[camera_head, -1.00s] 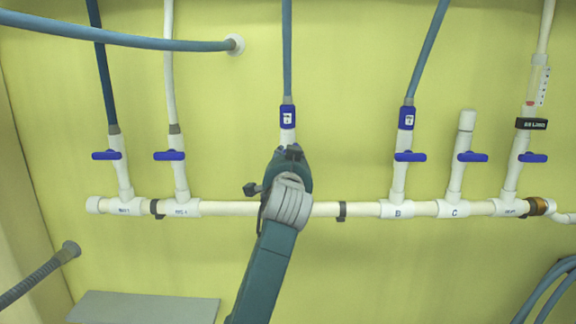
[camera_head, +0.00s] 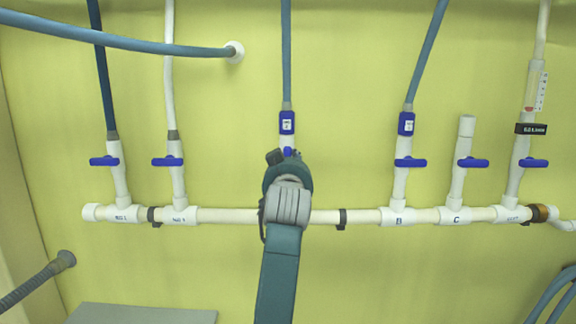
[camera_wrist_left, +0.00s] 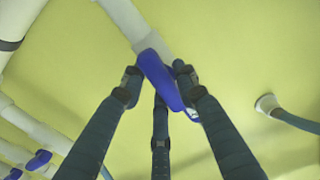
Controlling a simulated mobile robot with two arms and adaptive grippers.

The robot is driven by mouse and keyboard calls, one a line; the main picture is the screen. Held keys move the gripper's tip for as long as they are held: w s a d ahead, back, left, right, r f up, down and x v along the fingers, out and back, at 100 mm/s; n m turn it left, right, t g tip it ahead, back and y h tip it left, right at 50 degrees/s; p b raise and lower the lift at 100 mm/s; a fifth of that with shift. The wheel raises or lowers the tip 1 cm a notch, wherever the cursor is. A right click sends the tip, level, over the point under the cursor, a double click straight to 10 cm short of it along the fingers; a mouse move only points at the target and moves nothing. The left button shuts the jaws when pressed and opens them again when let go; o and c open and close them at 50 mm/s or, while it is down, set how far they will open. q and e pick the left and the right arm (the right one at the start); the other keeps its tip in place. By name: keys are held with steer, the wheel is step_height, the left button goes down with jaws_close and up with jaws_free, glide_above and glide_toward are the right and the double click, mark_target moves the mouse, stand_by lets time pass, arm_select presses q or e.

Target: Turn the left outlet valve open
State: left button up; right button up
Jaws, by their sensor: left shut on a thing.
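A white pipe manifold (camera_head: 240,216) runs along the yellow-green wall in the head view, with several upright branches carrying blue valve handles. My left gripper (camera_head: 286,158) is at the middle branch, below a blue coupling (camera_head: 287,122), and hides most of that branch's valve. In the left wrist view, the fingers of my left gripper (camera_wrist_left: 158,76) are closed around the blue valve handle (camera_wrist_left: 165,88), which slants across between the fingertips. The handle sits on a white pipe (camera_wrist_left: 124,20). My right gripper is in neither view.
Blue handles stand on neighbouring branches to the left (camera_head: 167,161) and right (camera_head: 410,162). A blue hose (camera_head: 130,41) crosses the upper left to a wall fitting (camera_head: 235,51). A grey panel (camera_head: 140,313) lies low at left. The wall beside the middle branch is bare.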

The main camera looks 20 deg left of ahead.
mark_target(291, 123)
arm_select(q)
steer(key=shift+d+f, duration=0.1)
steer(key=shift+f, duration=0.05)
steer(key=o, duration=1.1)
steer(key=shift+w, duration=0.1)
step_height(291, 123, up, 10)
steer(key=shift+r, duration=0.1)
steer(key=shift+d, duration=0.1)
